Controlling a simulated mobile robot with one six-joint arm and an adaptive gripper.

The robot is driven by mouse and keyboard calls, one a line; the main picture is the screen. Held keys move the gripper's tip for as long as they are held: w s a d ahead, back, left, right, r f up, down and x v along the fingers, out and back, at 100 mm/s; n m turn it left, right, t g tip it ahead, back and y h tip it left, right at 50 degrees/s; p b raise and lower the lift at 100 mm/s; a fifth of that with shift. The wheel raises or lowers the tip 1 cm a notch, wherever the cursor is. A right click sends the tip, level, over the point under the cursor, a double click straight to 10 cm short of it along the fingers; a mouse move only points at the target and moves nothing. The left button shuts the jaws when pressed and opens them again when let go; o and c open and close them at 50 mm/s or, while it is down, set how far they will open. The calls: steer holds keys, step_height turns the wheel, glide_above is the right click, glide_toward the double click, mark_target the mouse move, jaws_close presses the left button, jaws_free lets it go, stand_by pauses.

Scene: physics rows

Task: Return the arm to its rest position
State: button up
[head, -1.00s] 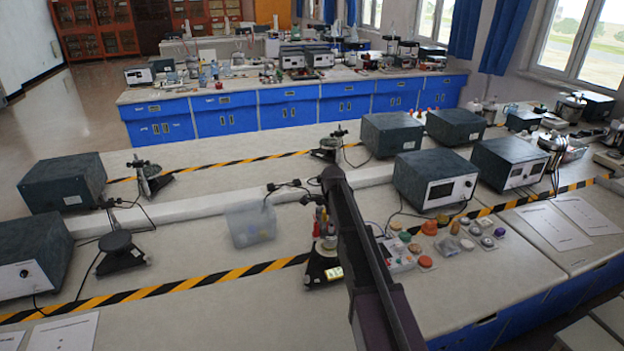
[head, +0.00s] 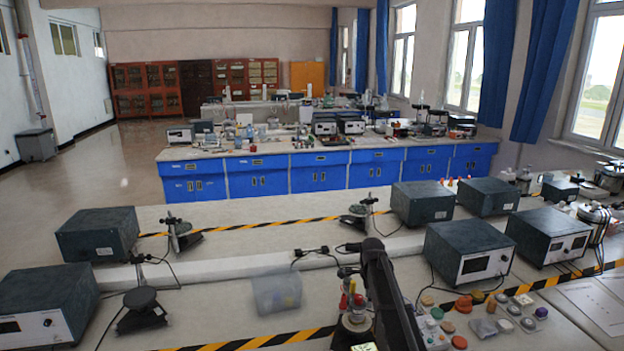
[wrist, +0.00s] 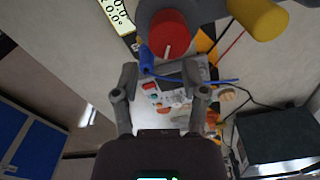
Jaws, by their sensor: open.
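My gripper (wrist: 161,82) shows in the wrist view with its two grey fingers spread apart. Nothing is held between them. Behind the gap, a tray-like patch of small coloured items (wrist: 170,97) lies on the bench, apart from the fingers. My arm (head: 388,295) shows in the head view as a dark link rising from the bottom edge, right of centre. My gripper cannot be made out in the head view.
In the wrist view, a red-ended part (wrist: 168,35) and a yellow one (wrist: 258,17) are close beyond the fingers. In the head view, a clear plastic bin (head: 277,291) stands left of my arm; a meter box (head: 468,250) stands to its right.

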steer(key=s+a+n, duration=0.2)
steer(key=s+n, duration=1.7)
steer(key=s, duration=1)
steer(key=shift+f, duration=0.15)
